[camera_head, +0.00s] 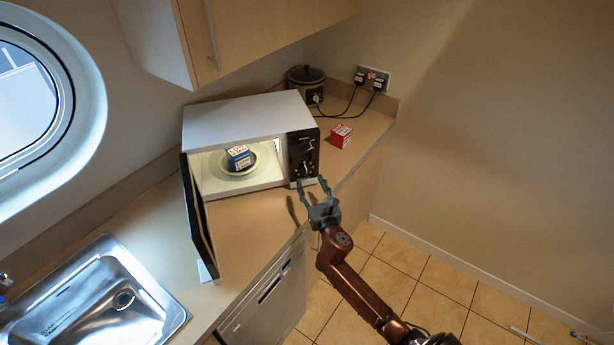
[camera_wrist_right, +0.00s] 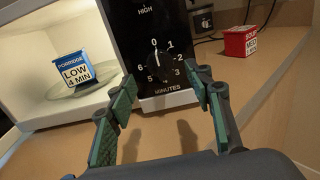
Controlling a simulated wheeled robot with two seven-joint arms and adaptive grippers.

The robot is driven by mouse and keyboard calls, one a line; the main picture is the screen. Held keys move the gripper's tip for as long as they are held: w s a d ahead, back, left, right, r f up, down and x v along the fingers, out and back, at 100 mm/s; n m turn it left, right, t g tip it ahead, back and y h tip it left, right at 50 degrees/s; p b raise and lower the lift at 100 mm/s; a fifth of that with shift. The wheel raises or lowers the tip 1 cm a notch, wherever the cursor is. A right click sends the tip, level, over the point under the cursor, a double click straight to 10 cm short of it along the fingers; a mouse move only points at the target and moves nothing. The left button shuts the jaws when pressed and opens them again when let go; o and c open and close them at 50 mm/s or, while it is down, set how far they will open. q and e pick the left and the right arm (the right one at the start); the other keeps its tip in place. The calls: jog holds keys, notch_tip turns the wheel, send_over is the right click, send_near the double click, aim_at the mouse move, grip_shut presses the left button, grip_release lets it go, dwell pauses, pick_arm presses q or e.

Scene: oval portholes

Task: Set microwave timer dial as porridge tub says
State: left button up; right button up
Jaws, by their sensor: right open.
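The microwave (camera_head: 240,112) stands on the counter with its door (camera_head: 199,215) open to the left. The blue and white porridge tub (camera_head: 238,158) sits on the plate inside; in the right wrist view the tub (camera_wrist_right: 75,70) reads PORRIDGE, LOW, 4 MIN. The black control panel carries the minutes dial (camera_wrist_right: 161,66), with numbers around it; its white mark appears to point up at 0. My right gripper (camera_head: 314,183) is open and empty in front of the panel's lower part. In the wrist view its fingers (camera_wrist_right: 160,84) are spread either side of the dial, apparently not touching it. My left gripper is out of view.
A red and white soup box (camera_head: 341,136) stands right of the microwave. A dark slow cooker (camera_head: 306,82) and plugged cables are behind it. A steel sink (camera_head: 95,300) is at lower left.

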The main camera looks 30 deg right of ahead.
aim_at(307, 174)
jog(key=x, duration=0.5)
jog(key=shift+f, duration=0.1)
jog(key=c, duration=1.2)
